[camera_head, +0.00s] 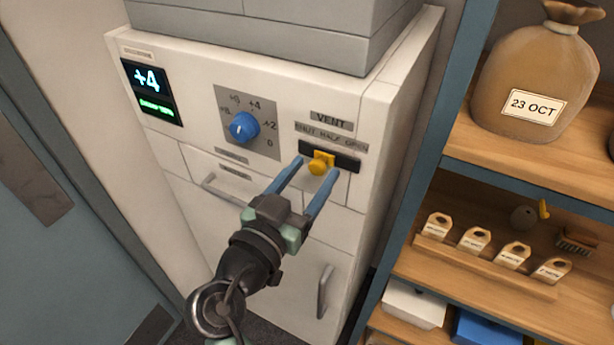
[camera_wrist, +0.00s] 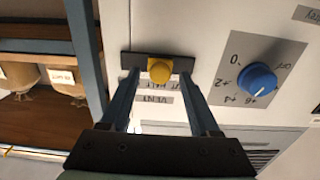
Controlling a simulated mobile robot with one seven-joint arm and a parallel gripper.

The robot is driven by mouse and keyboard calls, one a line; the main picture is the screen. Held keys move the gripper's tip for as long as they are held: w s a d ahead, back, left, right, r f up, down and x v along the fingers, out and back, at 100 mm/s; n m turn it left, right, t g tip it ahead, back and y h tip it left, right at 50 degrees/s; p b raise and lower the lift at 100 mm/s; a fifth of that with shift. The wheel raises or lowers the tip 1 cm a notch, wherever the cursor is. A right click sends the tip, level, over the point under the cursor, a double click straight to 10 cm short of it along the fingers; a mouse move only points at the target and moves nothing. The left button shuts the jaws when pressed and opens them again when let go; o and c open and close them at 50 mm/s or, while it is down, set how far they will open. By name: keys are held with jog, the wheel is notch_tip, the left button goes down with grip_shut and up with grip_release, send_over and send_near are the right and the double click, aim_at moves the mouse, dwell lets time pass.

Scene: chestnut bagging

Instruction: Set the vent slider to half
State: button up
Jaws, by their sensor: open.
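The vent slider is a yellow knob (camera_head: 320,162) in a short dark horizontal slot (camera_head: 345,161) on the white cabinet front, under a VENT label (camera_head: 331,121) and a SHUT, HALF, OPEN strip. The knob stands near the middle of the slot; I cannot tell whether it is exactly at half. In the wrist view the knob (camera_wrist: 160,70) shows between my fingers. My gripper (camera_head: 315,167) is open, with one blue finger on each side of the knob. In the wrist view, gaps show between the knob and both fingers of my gripper (camera_wrist: 159,74).
A blue dial (camera_head: 244,126) sits left of the slider, beside a lit display (camera_head: 151,92) reading +4. Drawer and door handles (camera_head: 325,291) project below. On the right, shelves hold a sack (camera_head: 535,75), several tags and bins. A blue shelf post (camera_head: 425,170) stands near the cabinet.

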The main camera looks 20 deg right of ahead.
jog(key=b+v, duration=0.5)
jog(key=v, duration=0.8)
jog(key=shift+b, duration=0.3)
jog(key=w+a+r+n+t+y, duration=0.2)
jog(key=w+r+n+t+y, duration=0.15)
jog(key=r, duration=0.45)
jog(key=w+a+r+n+t+y, duration=0.2)
jog(key=w+r+t+y, duration=0.25)
jog(key=r, duration=0.45)
jog(key=s+a+r+n+t+y, duration=0.1)
jog(key=s+r+n+t+y, duration=0.1)
jog(key=r, duration=0.6)
jog(key=s+a+r+n+t+y, duration=0.1)
jog(key=s+r+n+t+y, duration=0.2)
jog(key=s+r+t, duration=0.3)
notch_tip(320, 180, up, 3)
jog(key=shift+s+a+f+y, duration=0.1)
jog(key=shift+s+a+y, duration=0.1)
jog(key=shift+s+y, duration=0.4)
jog(key=shift+w, duration=0.1)
